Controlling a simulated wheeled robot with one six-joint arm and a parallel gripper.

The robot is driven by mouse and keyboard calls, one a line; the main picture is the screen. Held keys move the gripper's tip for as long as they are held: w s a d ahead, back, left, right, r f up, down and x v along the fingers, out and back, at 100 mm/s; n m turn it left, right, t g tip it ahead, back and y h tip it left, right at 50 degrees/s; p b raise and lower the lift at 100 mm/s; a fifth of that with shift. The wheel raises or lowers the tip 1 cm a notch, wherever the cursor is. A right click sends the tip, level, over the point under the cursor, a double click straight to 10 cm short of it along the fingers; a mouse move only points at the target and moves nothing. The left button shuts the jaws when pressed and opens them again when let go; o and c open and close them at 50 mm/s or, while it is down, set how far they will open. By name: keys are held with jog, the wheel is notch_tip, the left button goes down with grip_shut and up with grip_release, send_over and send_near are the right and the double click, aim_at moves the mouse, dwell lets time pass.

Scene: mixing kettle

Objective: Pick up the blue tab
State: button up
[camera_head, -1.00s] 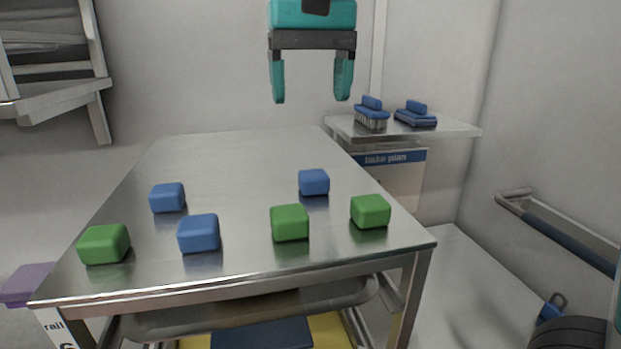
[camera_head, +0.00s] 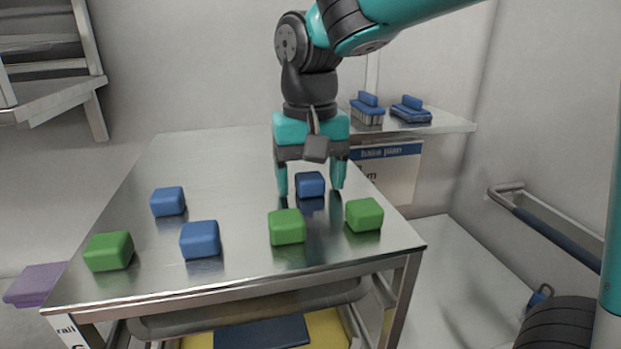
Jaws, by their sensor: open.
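Three blue tabs and three green tabs lie on a steel table (camera_head: 225,190). My gripper (camera_head: 310,192) points down at the back right blue tab (camera_head: 311,184). Its two fingers are open, one on each side of that tab, with some room between finger and tab on both sides. I cannot tell whether the fingertips touch the table. The other blue tabs are at the left (camera_head: 168,201) and at the front middle (camera_head: 200,239). The green tabs are at the front left (camera_head: 108,251), front middle right (camera_head: 287,227) and right (camera_head: 364,214).
A shelf (camera_head: 446,123) behind on the right holds two blue brushes (camera_head: 367,109) (camera_head: 410,109). A purple block (camera_head: 36,284) is at the lower left. A railing (camera_head: 545,230) runs along the right wall. The back left of the tabletop is clear.

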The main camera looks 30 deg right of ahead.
jog(key=c, duration=1)
jog(key=shift+r, duration=0.1)
